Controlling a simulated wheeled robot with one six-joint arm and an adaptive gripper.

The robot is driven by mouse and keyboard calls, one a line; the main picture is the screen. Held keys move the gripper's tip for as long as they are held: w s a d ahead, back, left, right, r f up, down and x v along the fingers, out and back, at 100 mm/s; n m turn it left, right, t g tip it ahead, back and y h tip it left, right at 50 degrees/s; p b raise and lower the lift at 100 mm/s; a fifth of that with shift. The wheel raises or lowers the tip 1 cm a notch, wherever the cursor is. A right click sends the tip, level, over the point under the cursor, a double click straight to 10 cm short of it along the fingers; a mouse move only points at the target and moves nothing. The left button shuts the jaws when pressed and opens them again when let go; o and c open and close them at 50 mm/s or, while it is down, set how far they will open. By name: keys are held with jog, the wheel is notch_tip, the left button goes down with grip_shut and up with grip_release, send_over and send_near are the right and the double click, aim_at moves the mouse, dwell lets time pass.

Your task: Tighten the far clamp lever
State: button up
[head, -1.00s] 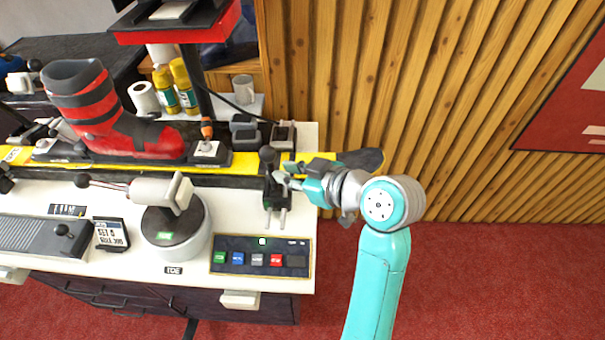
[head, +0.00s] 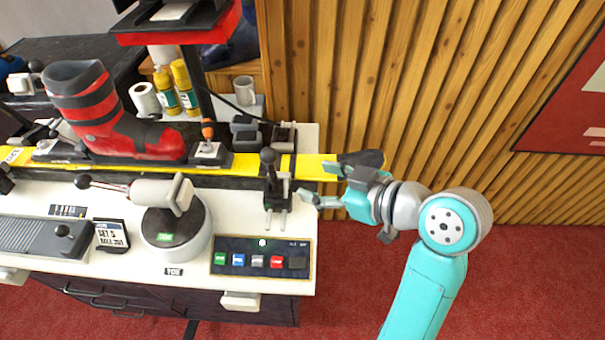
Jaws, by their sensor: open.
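A black clamp (head: 278,190) grips the yellow ski (head: 311,167) near the right end of the bench. Its lever has a black ball knob (head: 268,155) that stands up above the clamp. My gripper (head: 316,182) is open and empty to the right of this clamp, apart from the knob, with its fingers pointing left toward it. The ski's dark tip is partly hidden behind my gripper. Another dark clamp part (head: 6,182) shows at the left picture edge, mostly cut off.
A red and black boot (head: 105,115) stands on the ski. A round pedestal (head: 176,228), a scale-like display (head: 111,234) and a button panel (head: 261,257) occupy the bench front. Spray cans, a roll and a mug (head: 244,90) stand behind. Open floor lies right.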

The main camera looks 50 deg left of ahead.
jog(key=shift+v, duration=1.85)
jog(key=c, duration=0.7)
jog(key=shift+s+a+m+t, duration=0.1)
jog(key=shift+m+t, duration=0.2)
jog(key=shift+m, duration=0.4)
jog(key=c, duration=0.3)
jog(key=shift+m, duration=0.8)
grip_shut()
jog(key=m+t+y, duration=0.2)
jog(key=m+t, duration=0.2)
jog(key=m, duration=1.2)
send_over(272, 175)
jog(key=w+d, duration=0.2)
jog(key=d, duration=0.1)
jog(key=shift+s+d+f, duration=0.1)
jog(key=shift+f, duration=0.65)
jog(key=shift+s+d+f, duration=0.1)
jog(key=shift+f, duration=0.6)
